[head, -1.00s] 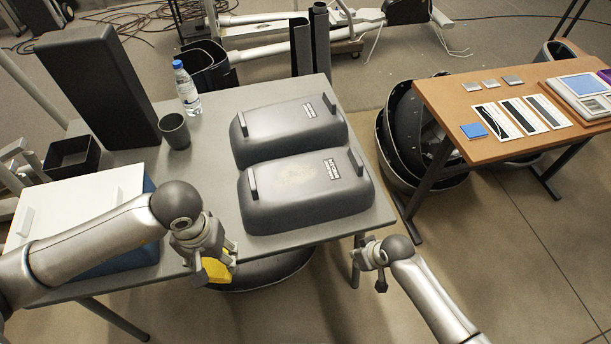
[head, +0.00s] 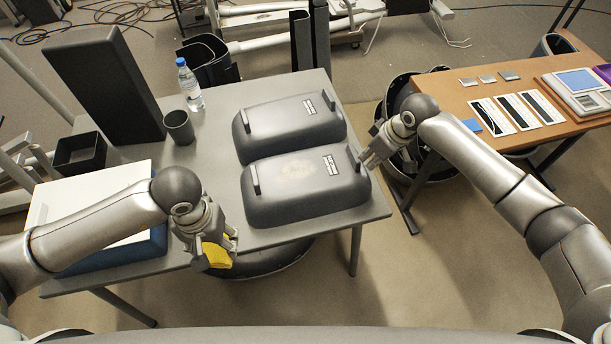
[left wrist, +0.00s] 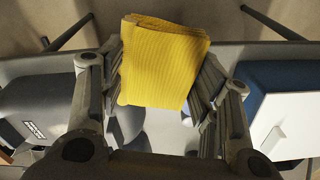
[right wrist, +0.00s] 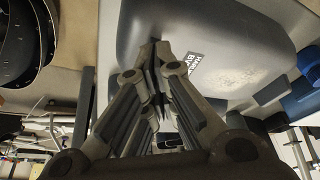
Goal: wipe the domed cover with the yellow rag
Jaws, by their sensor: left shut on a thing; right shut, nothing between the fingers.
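Two dark grey domed covers lie side by side on the grey table. The near domed cover (head: 300,205) has a pale dusty patch on top, a label and a raised handle at each end; it also shows in the right wrist view (right wrist: 225,40). The far domed cover (head: 285,125) looks clean. My right gripper (head: 368,162) is shut and empty, close by the near cover's right-end handle; contact cannot be told.
An orange-brown table (head: 440,95) stands at right, behind my right arm.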

